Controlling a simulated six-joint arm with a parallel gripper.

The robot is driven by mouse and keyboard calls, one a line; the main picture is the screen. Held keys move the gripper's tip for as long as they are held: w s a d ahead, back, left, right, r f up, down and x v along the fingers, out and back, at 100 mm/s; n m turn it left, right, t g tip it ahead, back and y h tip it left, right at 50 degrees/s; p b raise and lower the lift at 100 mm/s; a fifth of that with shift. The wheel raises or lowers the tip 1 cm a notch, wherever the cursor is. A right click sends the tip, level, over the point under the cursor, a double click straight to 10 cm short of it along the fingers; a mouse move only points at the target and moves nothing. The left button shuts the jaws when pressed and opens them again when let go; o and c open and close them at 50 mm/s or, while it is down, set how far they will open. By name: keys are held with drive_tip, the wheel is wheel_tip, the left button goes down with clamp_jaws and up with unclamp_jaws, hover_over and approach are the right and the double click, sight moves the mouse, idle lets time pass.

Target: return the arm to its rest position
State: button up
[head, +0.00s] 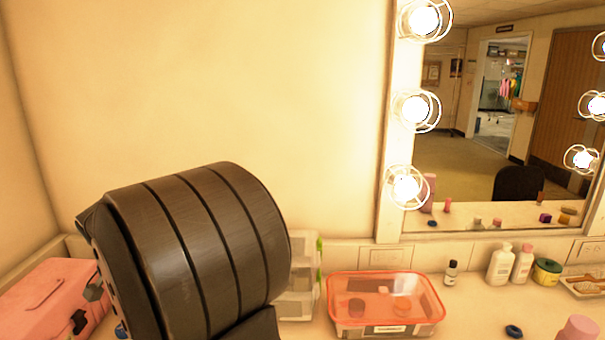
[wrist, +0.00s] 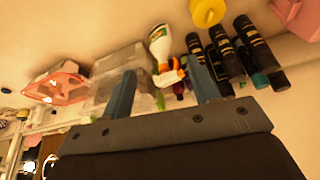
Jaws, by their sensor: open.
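My gripper (wrist: 161,66) shows in the wrist view with its two blue-grey fingers spread wide apart. It is open, and nothing appears gripped. A white tube (wrist: 160,45) and a small orange-and-white item (wrist: 170,76) show beyond the gap between the fingers. In the head view a large dark ribbed link of my arm (head: 195,250) fills the lower left and hides part of the counter. The gripper itself is not visible in the head view.
A clear box with an orange-red lid (head: 385,298) stands beside a clear drawer unit (head: 300,285). A pink case (head: 45,300) is at left. White bottles (head: 500,265) stand below the lit mirror (head: 490,120). Several dark tubes (wrist: 250,50) lie near the right finger. Wall space above is clear.

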drive_tip(key=shift+w+d+m, duration=0.4)
drive_tip(key=shift+w+d, duration=0.85)
drive_tip(key=shift+d, duration=0.15)
drive_tip(key=o, duration=1)
drive_tip(key=a+r+n+y, duration=0.1)
drive_tip(key=a+n+y, duration=0.2)
drive_tip(key=a+n, duration=1.7)
drive_tip(key=d+x, duration=0.2)
drive_tip(key=x, duration=0.7)
drive_tip(key=shift+s+a+f+n, duration=0.2)
drive_tip(key=shift+a+f+n, duration=0.2)
drive_tip(key=shift+a+f, duration=0.1)
drive_tip(key=shift+r, duration=0.1)
drive_tip(key=v, duration=1)
